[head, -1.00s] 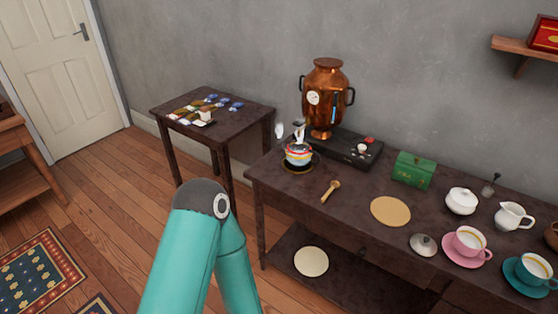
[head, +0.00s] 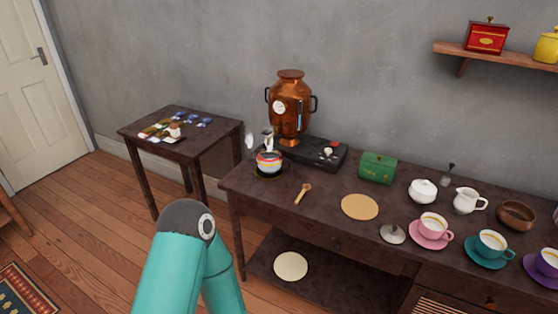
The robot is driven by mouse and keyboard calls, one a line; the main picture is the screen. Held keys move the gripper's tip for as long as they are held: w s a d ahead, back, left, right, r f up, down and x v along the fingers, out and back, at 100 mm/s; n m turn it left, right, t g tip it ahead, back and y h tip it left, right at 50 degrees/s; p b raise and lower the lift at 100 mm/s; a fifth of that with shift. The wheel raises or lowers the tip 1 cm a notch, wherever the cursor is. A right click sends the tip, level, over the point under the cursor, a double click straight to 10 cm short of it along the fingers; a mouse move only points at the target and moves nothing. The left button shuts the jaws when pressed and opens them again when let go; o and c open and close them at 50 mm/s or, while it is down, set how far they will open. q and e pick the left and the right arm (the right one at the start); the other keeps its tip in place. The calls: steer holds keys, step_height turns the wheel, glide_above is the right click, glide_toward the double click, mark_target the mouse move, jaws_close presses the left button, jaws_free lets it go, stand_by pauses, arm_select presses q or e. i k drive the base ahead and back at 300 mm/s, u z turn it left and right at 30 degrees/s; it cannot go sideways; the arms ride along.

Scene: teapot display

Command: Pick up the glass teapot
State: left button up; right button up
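I cannot make out a glass teapot for certain in the head view. A small rounded vessel with colored stripes (head: 269,163) stands on a dark round mat at the left end of the long table, in front of the copper samovar (head: 290,105). A pale upright shape (head: 268,140) shows just above it, and a small whitish shape (head: 249,141) to its left; I cannot tell what they are. A teal arm of mine, bent at its elbow, fills the bottom center. Neither gripper shows.
The long dark table (head: 320,205) holds a green tea box (head: 378,167), a wooden scoop (head: 303,194), a round tan mat (head: 360,207), a white lidded bowl (head: 423,190), a jug (head: 468,200) and cups. A side table (head: 205,150) with small packets stands left. A shelf (head: 490,54) hangs upper right.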

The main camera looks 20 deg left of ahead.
mark_target(270, 163)
steer(key=i, duration=0.85)
steer(key=u, duration=0.05)
